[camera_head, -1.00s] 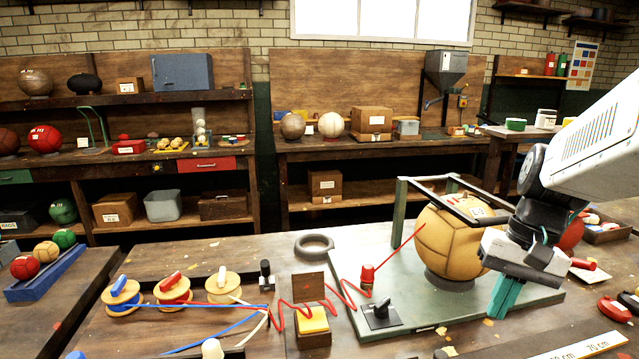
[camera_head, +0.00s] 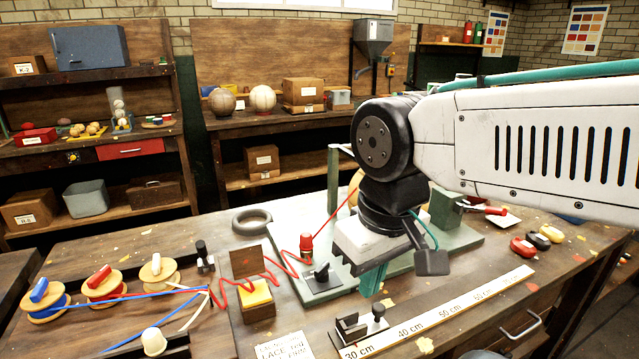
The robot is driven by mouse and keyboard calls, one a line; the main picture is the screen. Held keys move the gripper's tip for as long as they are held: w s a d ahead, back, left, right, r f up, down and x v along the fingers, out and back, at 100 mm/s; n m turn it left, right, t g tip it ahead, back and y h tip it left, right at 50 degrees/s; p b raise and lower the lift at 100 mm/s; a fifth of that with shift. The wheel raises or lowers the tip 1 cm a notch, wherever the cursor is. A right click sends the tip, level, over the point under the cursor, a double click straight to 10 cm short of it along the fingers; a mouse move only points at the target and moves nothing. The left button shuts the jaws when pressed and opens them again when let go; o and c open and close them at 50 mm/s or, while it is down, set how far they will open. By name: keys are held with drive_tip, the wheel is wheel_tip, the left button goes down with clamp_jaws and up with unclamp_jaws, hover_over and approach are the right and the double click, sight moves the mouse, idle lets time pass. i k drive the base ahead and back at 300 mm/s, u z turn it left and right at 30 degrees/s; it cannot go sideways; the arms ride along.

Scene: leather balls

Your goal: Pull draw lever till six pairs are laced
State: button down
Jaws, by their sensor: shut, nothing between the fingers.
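My gripper (camera_head: 372,280) has teal fingers, shut and empty, pointing down over the front of the green base plate (camera_head: 322,291). The tan leather ball (camera_head: 354,181) is almost wholly hidden behind my arm, so its laced holes cannot be seen. A red lace (camera_head: 225,288) runs in zigzags past a box with a yellow pad (camera_head: 257,295) to a red knob (camera_head: 306,245), then up toward the ball. A small black lever on a plate (camera_head: 321,275) stands left of my gripper, apart from it. I cannot tell which part is the draw lever.
Spools with blue (camera_head: 45,300), red (camera_head: 102,284) and white (camera_head: 158,269) tops stand at left. A ruler (camera_head: 440,312) with a black clamp (camera_head: 360,325) lies along the front. A grey ring (camera_head: 252,221) lies behind.

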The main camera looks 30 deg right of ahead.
sight(501, 212)
drive_tip(key=k, duration=0.5)
drive_tip(key=z, duration=0.7)
drive_tip(key=i, duration=0.35)
drive_tip(key=z, duration=0.65)
